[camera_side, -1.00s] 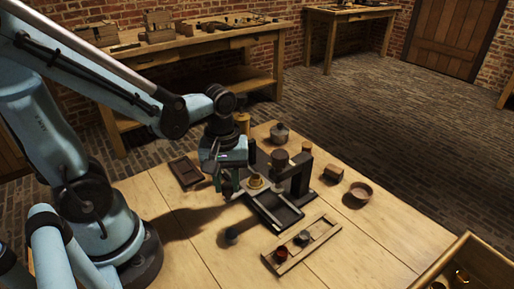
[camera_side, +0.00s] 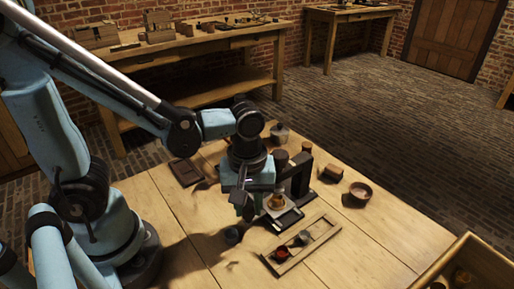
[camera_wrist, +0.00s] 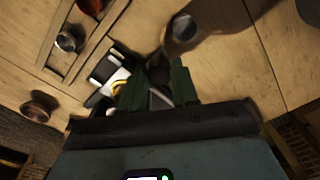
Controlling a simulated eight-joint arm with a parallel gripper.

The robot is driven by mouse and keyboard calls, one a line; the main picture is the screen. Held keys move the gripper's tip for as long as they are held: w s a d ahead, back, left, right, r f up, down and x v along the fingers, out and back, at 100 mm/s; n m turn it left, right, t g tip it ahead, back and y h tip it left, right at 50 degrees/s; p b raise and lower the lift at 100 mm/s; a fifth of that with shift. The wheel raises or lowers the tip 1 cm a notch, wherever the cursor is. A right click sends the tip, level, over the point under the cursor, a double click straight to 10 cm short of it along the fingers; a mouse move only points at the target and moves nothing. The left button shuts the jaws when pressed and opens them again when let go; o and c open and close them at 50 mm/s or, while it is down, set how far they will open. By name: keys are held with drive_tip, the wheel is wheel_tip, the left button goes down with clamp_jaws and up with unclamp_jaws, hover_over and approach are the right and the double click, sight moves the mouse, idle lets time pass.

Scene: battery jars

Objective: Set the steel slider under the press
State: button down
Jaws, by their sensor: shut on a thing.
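The steel slider (camera_side: 281,211) is a pale plate with a brass piece on top. It sits at the front of the black press (camera_side: 300,180), apart from the dark ram (camera_side: 280,158). It also shows beside my fingers in the wrist view, where part of the pale plate (camera_wrist: 112,77) is hidden. My gripper (camera_side: 248,212) points down at the slider's left side. In the wrist view its green fingers (camera_wrist: 158,78) are closed around a dark part that looks joined to the slider. The exact grip point is hard to see.
A wooden rack (camera_side: 277,268) with a red and a grey jar stands in front. A bowl (camera_side: 360,191) and a small box (camera_side: 332,174) lie right of the press. A dark tray (camera_side: 186,172) lies behind.

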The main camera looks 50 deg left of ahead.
drive_tip(key=shift+d, duration=0.3)
drive_tip(key=c, duration=0.8)
unclamp_jaws()
drive_tip(key=shift+a, duration=0.1)
drive_tip(key=shift+c, duration=0.2)
drive_tip(key=shift+r, duration=0.1)
wheel_tip(320, 180, up, 12)
drive_tip(key=w+a+m+t, duration=0.7)
drive_tip(key=m, duration=0.1)
drive_tip(key=shift+s+a+f+m, duration=0.25)
drive_tip(key=shift+s+f+m, duration=0.6)
drive_tip(key=shift+s+a+f+m, duration=0.25)
drive_tip(key=shift+s+f+m, duration=0.55)
drive_tip(key=shift+f+m, duration=0.05)
